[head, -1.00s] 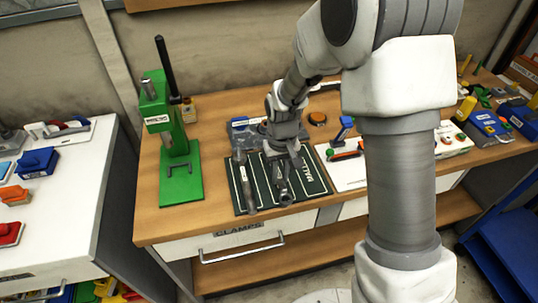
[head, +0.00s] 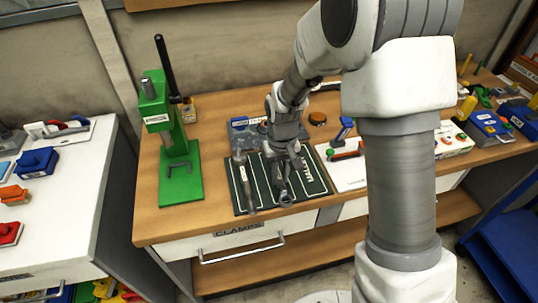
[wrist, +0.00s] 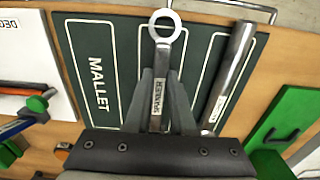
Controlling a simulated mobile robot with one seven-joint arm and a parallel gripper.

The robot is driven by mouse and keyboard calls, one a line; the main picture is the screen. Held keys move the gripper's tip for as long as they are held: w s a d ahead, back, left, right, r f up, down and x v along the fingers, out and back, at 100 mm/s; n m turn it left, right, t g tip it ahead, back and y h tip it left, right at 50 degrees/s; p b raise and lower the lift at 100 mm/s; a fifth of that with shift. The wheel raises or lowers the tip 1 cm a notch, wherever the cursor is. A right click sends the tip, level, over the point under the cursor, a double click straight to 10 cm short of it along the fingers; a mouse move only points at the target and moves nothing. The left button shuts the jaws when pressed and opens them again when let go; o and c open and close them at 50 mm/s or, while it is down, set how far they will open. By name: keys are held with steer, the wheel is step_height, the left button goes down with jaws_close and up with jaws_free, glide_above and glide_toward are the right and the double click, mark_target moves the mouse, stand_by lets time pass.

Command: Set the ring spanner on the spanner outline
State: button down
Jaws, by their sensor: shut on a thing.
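The ring spanner (wrist: 164,25) is a grey metal tool with a round ring end; it also shows in the head view (head: 286,198). My gripper (wrist: 163,80) is shut on its handle, with one finger on each side, and points down over the dark green mat (wrist: 88,40). In the head view my gripper (head: 281,168) is above the middle of the mat (head: 318,182). The ring points toward the bench's front edge. The spanner lies along a white-lined lane between the mallet lane and a steel bar. Whether it touches the mat, I cannot tell.
The labelled steel bar (wrist: 230,75) lies on the mat beside the spanner. A green press (head: 172,140) stands left of the mat. A white board (head: 346,176) with tools lies to its right, and a blue-grey item (head: 240,133) sits behind. The mallet lane is empty.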

mark_target(280, 179)
steer(key=shift+c, duration=0.6)
jaws_free()
steer(key=shift+r+p, duration=2.45)
steer(key=shift+r, duration=1.05)
steer(key=shift+s, duration=0.15)
